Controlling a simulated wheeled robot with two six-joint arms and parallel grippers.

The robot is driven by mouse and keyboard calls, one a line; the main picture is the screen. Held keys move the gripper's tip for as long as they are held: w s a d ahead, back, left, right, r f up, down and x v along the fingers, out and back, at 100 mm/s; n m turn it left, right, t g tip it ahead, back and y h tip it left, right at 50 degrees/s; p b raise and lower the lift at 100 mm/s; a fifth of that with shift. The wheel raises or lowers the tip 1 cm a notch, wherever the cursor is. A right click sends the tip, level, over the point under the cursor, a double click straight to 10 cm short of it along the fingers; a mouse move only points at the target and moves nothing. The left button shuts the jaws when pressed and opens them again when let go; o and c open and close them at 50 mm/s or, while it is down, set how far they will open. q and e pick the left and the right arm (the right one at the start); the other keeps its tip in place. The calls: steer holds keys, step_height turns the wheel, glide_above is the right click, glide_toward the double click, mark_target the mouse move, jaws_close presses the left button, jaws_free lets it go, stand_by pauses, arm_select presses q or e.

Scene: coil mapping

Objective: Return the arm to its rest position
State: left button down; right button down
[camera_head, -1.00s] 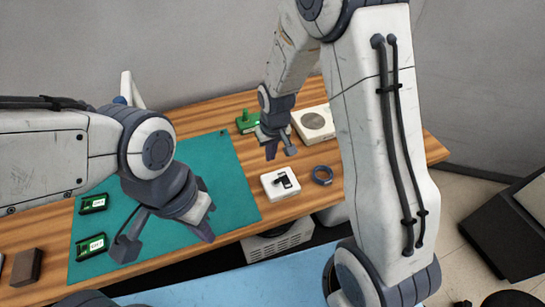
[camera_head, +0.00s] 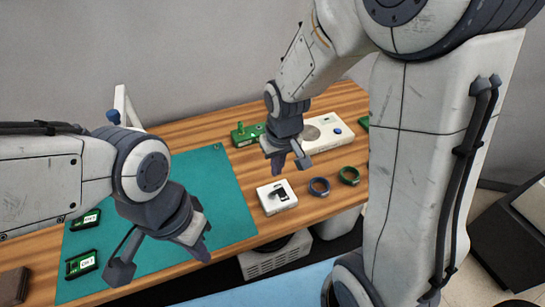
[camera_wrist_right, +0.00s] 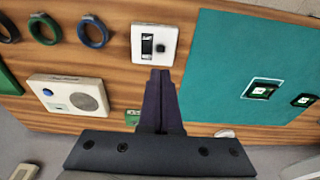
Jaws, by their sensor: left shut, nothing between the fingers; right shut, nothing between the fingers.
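My right gripper (camera_head: 290,164) hangs above the wooden table, behind the small white box (camera_head: 277,196) in the head view. Its fingers (camera_wrist_right: 160,76) are together and empty in the right wrist view, with their tips just below the white box (camera_wrist_right: 153,44) in that picture. My left gripper (camera_head: 160,262) is in front of the teal mat's near part (camera_head: 232,218). It holds nothing. The right arm's large links fill the right side of the head view.
Green boards (camera_head: 85,219) (camera_head: 81,264) lie on the mat. A blue ring (camera_head: 319,186) and a green ring (camera_head: 349,175) lie right of the box. A white device with a round grille (camera_head: 312,140) and a green part (camera_head: 243,136) are behind. A brown block (camera_head: 14,284) sits left.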

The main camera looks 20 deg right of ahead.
steer(key=s+a+r+n+g, duration=0.1)
steer(key=s+a+r+n, duration=0.2)
steer(key=s, duration=0.6)
steer(key=s+a+r+n, duration=0.3)
steer(key=s+a, duration=0.3)
steer(key=s, duration=0.3)
steer(key=shift+s+a+r+g+y, duration=0.15)
steer(key=shift+s+a+g+y, duration=0.15)
steer(key=shift+s+g+y, duration=0.1)
